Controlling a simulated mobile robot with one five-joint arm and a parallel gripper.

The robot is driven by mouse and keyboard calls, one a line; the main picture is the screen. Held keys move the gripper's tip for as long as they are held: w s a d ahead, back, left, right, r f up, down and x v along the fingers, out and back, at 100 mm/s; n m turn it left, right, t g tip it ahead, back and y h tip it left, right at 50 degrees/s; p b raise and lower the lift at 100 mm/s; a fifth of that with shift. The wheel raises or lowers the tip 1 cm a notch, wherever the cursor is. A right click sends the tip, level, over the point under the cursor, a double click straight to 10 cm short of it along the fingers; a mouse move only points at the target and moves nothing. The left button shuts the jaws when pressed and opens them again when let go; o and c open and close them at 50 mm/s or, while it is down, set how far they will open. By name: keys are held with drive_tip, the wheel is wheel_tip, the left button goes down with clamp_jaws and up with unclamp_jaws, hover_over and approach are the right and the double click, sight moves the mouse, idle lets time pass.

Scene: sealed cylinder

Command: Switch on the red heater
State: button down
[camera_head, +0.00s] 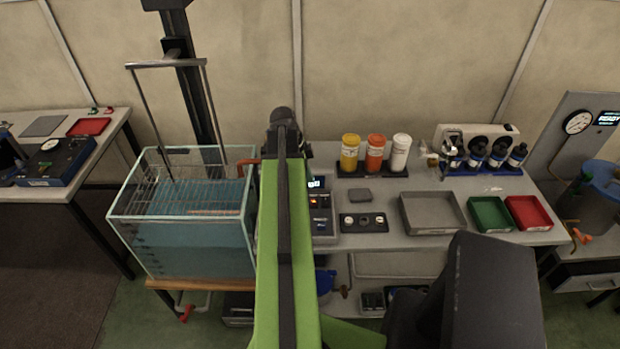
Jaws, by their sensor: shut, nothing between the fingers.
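No heater with a red body stands out clearly. A dark control unit (320,217) with a lit display and a small orange-red light stands on the bench, just right of my green arm. The arm hides its left side. My gripper (283,118) is at the far end of the arm, dark and seen from behind. It is shut and empty, its fingertips hard to make out. In the picture it lies above and left of the control unit; I cannot tell its height or any contact.
A glass water tank (190,225) with a wire rack stands left of my arm. Right of the control unit are a dark strip with round pieces (363,222), several jars, a grey tray (432,213), a green tray (490,214) and a red tray (529,212).

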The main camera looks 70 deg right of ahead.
drive_tip(key=r+p, duration=0.1)
drive_tip(key=w+r+p, duration=0.1)
drive_tip(key=r, duration=0.1)
drive_tip(key=w+r+p, duration=0.1)
drive_tip(key=r, duration=0.1)
drive_tip(key=shift+d+r+p, duration=0.15)
drive_tip(key=shift+d+p, duration=0.15)
drive_tip(key=shift+d, duration=0.05)
drive_tip(key=shift+w, duration=0.15)
drive_tip(key=w+a+f+n+t+h+b, duration=0.15)
drive_tip(key=w+a+n, duration=0.25)
drive_tip(key=w+a, duration=0.8)
drive_tip(key=w+a+f+n+y+b, duration=0.1)
drive_tip(key=w+a+f+n+b, duration=0.15)
drive_tip(key=w+a, duration=1.05)
drive_tip(key=w+a+f+n+t+b, duration=0.1)
drive_tip(key=w+a+n, duration=0.3)
drive_tip(key=a, duration=0.5)
drive_tip(key=w+a+f+n, duration=0.1)
drive_tip(key=w+a+n, duration=0.3)
drive_tip(key=a, duration=0.5)
drive_tip(key=s+a+n+y, duration=0.2)
drive_tip(key=a+n, duration=1.3)
drive_tip(key=n, duration=0.2)
drive_tip(key=shift+s+a+f+b, duration=0.2)
drive_tip(key=shift+a+f+b, duration=0.1)
drive_tip(key=shift+f+b, duration=0.1)
